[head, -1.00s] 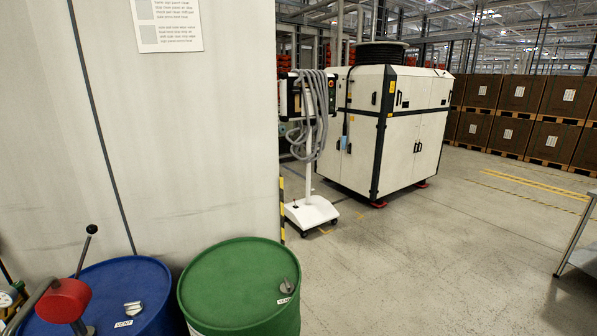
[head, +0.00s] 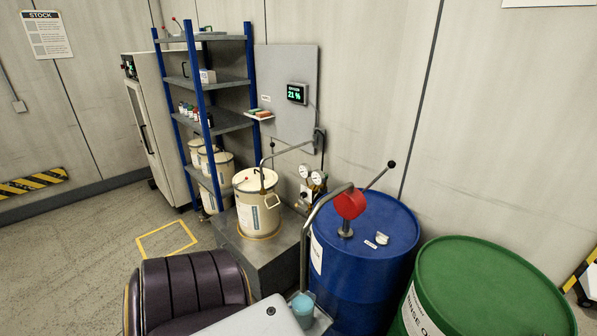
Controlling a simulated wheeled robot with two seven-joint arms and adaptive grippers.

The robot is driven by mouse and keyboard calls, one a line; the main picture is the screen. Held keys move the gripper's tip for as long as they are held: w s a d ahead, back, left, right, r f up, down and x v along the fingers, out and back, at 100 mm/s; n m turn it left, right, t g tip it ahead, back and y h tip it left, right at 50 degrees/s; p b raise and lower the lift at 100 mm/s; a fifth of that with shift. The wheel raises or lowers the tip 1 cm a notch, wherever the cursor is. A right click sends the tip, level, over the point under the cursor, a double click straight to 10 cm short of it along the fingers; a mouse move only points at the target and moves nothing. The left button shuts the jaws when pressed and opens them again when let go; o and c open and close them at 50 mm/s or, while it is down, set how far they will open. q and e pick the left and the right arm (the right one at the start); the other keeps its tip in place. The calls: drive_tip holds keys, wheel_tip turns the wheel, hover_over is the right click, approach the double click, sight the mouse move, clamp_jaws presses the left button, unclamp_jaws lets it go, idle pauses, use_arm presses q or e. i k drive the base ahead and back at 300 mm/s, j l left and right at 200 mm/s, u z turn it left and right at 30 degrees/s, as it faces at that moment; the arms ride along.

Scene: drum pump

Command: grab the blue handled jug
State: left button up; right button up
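A small light blue vessel (head: 303,306), which looks like the jug, stands low at the bottom centre on a grey tray (head: 322,322). It is below the spout end of the curved grey pipe, beside the blue drum (head: 360,255). Its lower part is partly hidden by a white rounded part in front, and I cannot make out a handle. The red pump head (head: 349,204) with a black-knobbed lever sits on top of the blue drum. Neither of my grippers is in view.
A green drum (head: 490,285) stands right of the blue one. A dark ribbed seat (head: 192,292) is at the bottom left of centre. A cream pail (head: 257,205) stands on a grey block (head: 270,255). Blue-post shelves (head: 210,120) are behind. Floor at left is clear.

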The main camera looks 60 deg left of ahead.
sight(302, 305)
drive_tip(key=u, duration=1.9)
drive_tip(key=j+z, duration=0.3)
drive_tip(key=k+j+z, duration=0.15)
drive_tip(key=j+z, duration=0.2)
drive_tip(key=j, duration=0.15)
drive_tip(key=k+j+z, duration=0.15)
drive_tip(key=j+z, duration=0.15)
drive_tip(key=j, duration=0.1)
